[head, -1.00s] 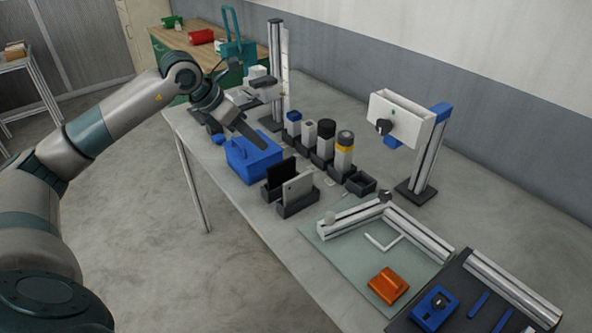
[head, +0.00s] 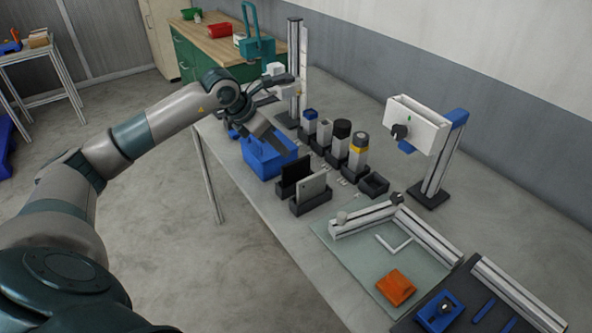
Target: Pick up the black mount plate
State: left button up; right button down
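The black mount plate (head: 293,172) stands upright in a dark slotted holder on the grey table, left of a similar light grey plate (head: 313,186). Its lower edge is hidden in the holder. My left gripper (head: 279,146) points down over the blue bin (head: 262,167), behind and a little left of the black plate, and is apart from it. Its fingers are small and seen edge-on, so I cannot tell whether they are open or shut. My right gripper is out of view.
Several posts with coloured caps (head: 341,135) stand right of the bin. An empty black tray (head: 374,184) sits beside them. A white box on a stand (head: 420,125) is farther right. An orange block (head: 396,287) lies on the glass-like mat (head: 345,255) in front.

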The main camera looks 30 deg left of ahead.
aim_at(295, 161)
pick_arm(q)
jog(key=p+x, duration=0.2)
jog(key=x, duration=0.3)
jog(key=shift+w, duration=0.1)
jog(key=shift+w+f, duration=0.15)
jog(key=shift+f, duration=0.3)
jog(key=shift+d, duration=0.1)
jog(key=shift+w, duration=0.1)
jog(key=shift+w+d+f+p, duration=0.2)
jog(key=shift+w+f+p, duration=0.3)
jog(key=shift+p, duration=0.4)
jog(key=p+x, duration=0.1)
jog(key=x, duration=0.2)
jog(key=shift+f+p, duration=0.2)
jog(key=shift+p, duration=0.15)
jog(key=shift+w+f, duration=0.1)
jog(key=shift+f, duration=0.05)
